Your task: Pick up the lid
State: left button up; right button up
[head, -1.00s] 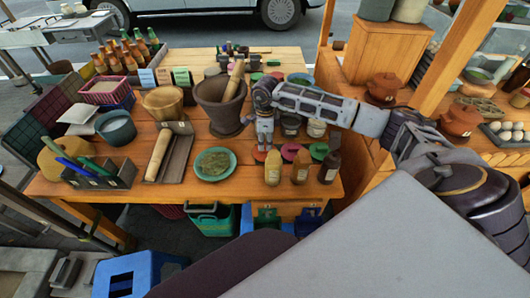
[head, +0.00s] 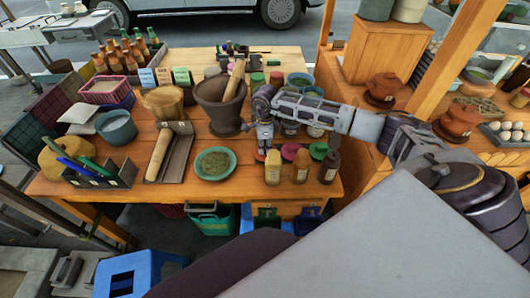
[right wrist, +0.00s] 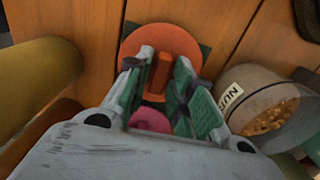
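In the right wrist view an orange-red round lid (right wrist: 190,45) with an upright knob (right wrist: 161,72) lies just below my right gripper (right wrist: 160,75). The two fingers are apart, one on each side of the knob, with gaps visible. In the head view my right gripper (head: 264,148) points down at the table, behind the front row of bottles. The lid there is mostly hidden by the gripper. A magenta lid (head: 290,151) and a green lid (head: 318,151) lie to its right. My left gripper is not in view.
Small bottles (head: 300,166) stand close in front of the gripper. A jar of nuts (right wrist: 268,105) is close on its right in the wrist view. A mortar with pestle (head: 222,110) and a green plate (head: 215,163) stand to the left.

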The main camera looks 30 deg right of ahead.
aim_at(265, 148)
grip_shut()
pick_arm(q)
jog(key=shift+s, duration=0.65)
pick_arm(e)
jog(key=shift+r, duration=0.1)
jog(key=shift+r, duration=0.4)
notch_tip(265, 148, up, 3)
jog(key=shift+r, duration=0.1)
notch_tip(265, 148, up, 5)
jog(key=shift+f, duration=0.2)
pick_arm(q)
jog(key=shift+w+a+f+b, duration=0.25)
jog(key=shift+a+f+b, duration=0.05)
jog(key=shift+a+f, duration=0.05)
pick_arm(e)
jog(key=shift+r, duration=0.65)
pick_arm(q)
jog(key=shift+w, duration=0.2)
